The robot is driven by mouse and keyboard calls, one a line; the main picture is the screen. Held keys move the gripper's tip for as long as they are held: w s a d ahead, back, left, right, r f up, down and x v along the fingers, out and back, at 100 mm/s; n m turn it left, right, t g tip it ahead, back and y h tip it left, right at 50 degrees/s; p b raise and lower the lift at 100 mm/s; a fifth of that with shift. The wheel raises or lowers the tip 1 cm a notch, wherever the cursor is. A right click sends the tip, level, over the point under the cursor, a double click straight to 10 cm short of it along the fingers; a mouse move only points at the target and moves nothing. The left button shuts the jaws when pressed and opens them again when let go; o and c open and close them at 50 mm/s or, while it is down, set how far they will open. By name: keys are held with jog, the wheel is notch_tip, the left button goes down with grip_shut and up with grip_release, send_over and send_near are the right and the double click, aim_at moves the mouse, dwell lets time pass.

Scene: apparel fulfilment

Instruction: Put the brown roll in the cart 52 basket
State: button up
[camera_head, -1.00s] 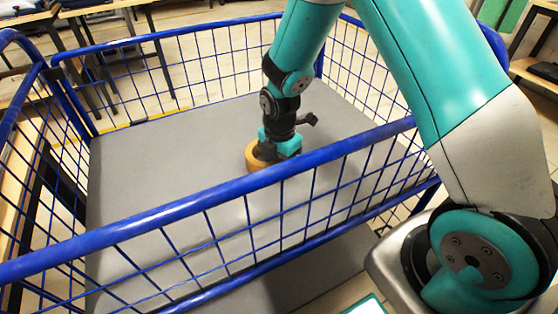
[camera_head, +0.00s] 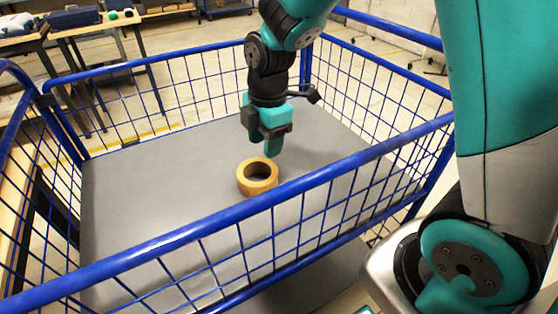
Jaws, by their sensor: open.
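The brown roll (camera_head: 258,187) is a ring of tape lying flat on the grey floor of the blue wire basket (camera_head: 150,238). It rests near the basket's front rail, with its hole facing up. My gripper (camera_head: 268,150) hangs above the roll, pointing down and apart from it. It is open and holds nothing. One finger partly hides the other. No cart number is readable in this view.
The basket's blue front rail (camera_head: 200,228) runs between my base and the roll. The grey floor around the roll is bare. Tables (camera_head: 90,30) with several items stand behind the basket at the upper left.

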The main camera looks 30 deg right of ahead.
jog(key=s+a+r+m+y, duration=0.1)
jog(key=s+a+r+m, duration=0.1)
jog(key=s, duration=0.4)
jog(key=s+a+r+m+y, duration=0.1)
jog(key=s+a+r+m, duration=0.1)
jog(key=s+r+m, duration=0.3)
jog(key=s+a+r+m+y, duration=0.1)
jog(key=s+r+m, duration=0.3)
jog(key=s, duration=0.4)
jog(key=shift+s+a+m, duration=0.15)
jog(key=shift+a+m, duration=0.55)
jog(key=shift+a, duration=0.15)
